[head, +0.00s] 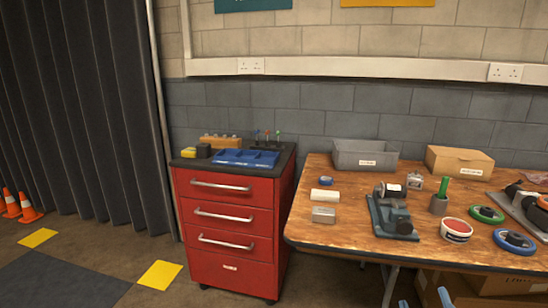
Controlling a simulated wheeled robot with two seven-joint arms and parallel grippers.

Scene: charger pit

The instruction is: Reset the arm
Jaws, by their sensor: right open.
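My right gripper (424,300) shows only as two blue fingertips at the bottom edge of the head view, right of centre. The fingertips are apart, and I see nothing between them. They appear in front of and below the front edge of the wooden workbench (340,235). The rest of my right arm is out of the frame. My left gripper and arm are not in view.
A red drawer cabinet (232,215) with a blue tray (247,158) on top stands left of the bench. The bench holds a grey bin (365,155), a cardboard box (460,161), a vise (392,215) and several small items. Orange cones (28,207) stand far left. Floor before the cabinet is clear.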

